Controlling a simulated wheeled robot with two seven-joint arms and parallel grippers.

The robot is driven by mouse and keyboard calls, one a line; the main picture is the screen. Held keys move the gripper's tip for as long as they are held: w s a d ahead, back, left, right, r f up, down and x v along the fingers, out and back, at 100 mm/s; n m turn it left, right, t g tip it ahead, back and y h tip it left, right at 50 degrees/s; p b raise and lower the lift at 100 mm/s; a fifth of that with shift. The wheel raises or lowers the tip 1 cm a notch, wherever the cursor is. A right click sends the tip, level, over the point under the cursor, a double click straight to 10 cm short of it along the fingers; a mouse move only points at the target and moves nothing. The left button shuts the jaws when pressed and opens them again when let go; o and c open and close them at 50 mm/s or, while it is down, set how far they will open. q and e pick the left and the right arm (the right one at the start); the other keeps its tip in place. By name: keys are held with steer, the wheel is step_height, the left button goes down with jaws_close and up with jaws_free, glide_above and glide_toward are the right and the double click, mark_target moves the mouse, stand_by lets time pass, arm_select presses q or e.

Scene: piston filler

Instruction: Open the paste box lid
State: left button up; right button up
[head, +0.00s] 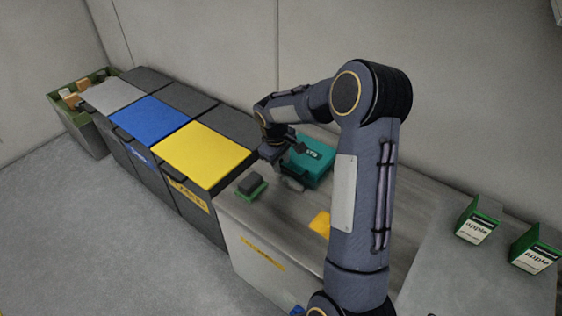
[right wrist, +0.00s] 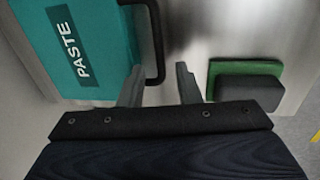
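The teal paste box (head: 318,157) stands on the grey worktop, partly hidden by my right arm in the head view. In the right wrist view the box (right wrist: 60,50) shows a "PASTE" label and a dark, bar-shaped handle (right wrist: 155,40) on its side. Its lid looks closed. My right gripper (head: 289,152) is beside the box. In the right wrist view its two fingers (right wrist: 158,68) are apart, with the handle's bar in the gap between their tips; I see no grip on it. My left gripper is not in view.
A green piece with a dark block (head: 252,186) lies on the worktop near the gripper. A yellow piece (head: 320,223) lies farther right. Bins with grey, blue and yellow (head: 203,153) lids stand left. Green "apple" boxes (head: 478,222) stand at the right.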

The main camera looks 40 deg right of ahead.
steer(key=shift+c, duration=0.3)
jaws_close()
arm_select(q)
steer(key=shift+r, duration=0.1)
arm_select(e)
steer(key=shift+r, duration=0.1)
